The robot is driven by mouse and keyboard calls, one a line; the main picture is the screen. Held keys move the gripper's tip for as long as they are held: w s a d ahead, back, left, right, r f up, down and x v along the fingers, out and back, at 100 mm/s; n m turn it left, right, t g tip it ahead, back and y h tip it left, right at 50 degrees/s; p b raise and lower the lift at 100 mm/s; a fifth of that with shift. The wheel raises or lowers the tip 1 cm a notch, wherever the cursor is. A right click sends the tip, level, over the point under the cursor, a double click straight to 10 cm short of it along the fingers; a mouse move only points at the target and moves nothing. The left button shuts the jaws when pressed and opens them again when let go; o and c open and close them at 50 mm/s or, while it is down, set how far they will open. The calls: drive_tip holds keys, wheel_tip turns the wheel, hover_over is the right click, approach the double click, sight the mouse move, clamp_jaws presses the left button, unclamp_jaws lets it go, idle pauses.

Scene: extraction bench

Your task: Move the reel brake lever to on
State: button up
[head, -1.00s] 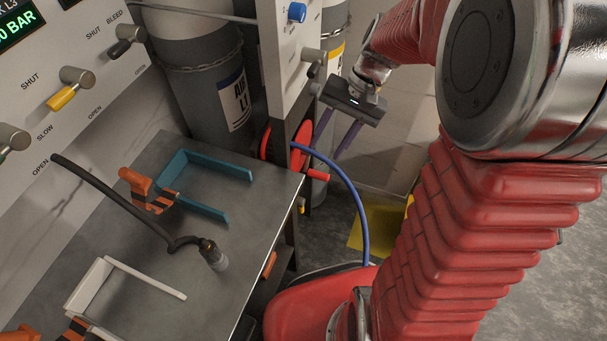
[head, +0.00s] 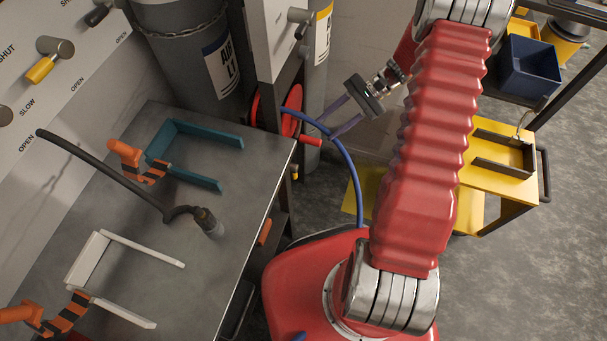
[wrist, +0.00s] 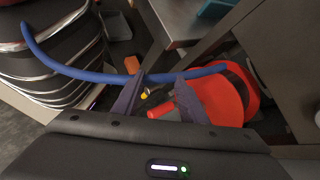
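The red hose reel (head: 290,108) hangs under the panel, beside the bench's far right corner, with a blue hose (head: 352,187) running from it and a red handle (head: 310,140) sticking out. A small yellow-tipped part (head: 294,172), possibly the brake lever, sits below the reel; its setting is too small to read. My gripper (head: 330,124) is open and empty, just right of the reel, fingers pointing at it. In the wrist view, the yellow tip (wrist: 146,93) appears between my open fingers (wrist: 160,101), near the reel (wrist: 218,97); the hose crosses there. I cannot tell whether anything touches.
The metal bench (head: 225,250) holds a teal bracket (head: 207,134), a white bracket (head: 95,258) and a black hose with a nozzle (head: 208,222). Grey cylinders (head: 185,60) stand behind the bench.

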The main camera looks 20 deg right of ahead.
drive_tip(key=s+d+f+m+t+y, duration=0.2)
drive_tip(key=f+m+t, duration=0.2)
drive_tip(key=f, duration=0.9)
drive_tip(key=s+d+f+m+t+y, duration=0.2)
drive_tip(key=f+m, duration=0.4)
drive_tip(key=f, duration=0.8)
drive_tip(key=s+t+y, duration=0.1)
drive_tip(key=t, duration=0.1)
drive_tip(key=shift+m+t+y, duration=0.3)
drive_tip(key=shift+m+t, duration=0.1)
drive_tip(key=shift+a, duration=0.1)
drive_tip(key=x, duration=1.3)
drive_tip(key=shift+a, duration=0.3)
drive_tip(key=shift+c, duration=0.3)
clamp_jaws()
